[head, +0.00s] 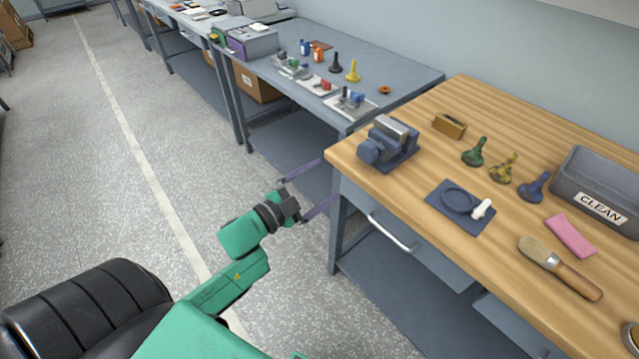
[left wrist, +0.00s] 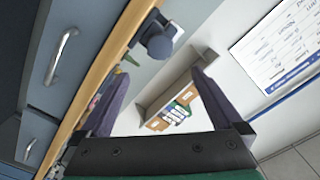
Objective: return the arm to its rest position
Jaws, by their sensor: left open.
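My left arm (head: 228,285), green, reaches in from the bottom left of the head view. My left gripper (head: 322,182) is open and empty, its two purple fingers spread apart. In the head view it shows in front of the left end of the wooden workbench (head: 400,196), beside the bench's drawer and leg. In the left wrist view the two fingers (left wrist: 160,88) stand wide apart with nothing held between them. My right gripper is in neither view.
A blue-grey vise (head: 388,146) sits at the bench's near left corner. Bobbin-like pieces (head: 475,152), a dark tray (head: 458,203), a brush (head: 558,268) and a CLEAN bin (head: 603,182) lie on the bench. A drawer handle (head: 392,232) sticks out. Open floor lies left.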

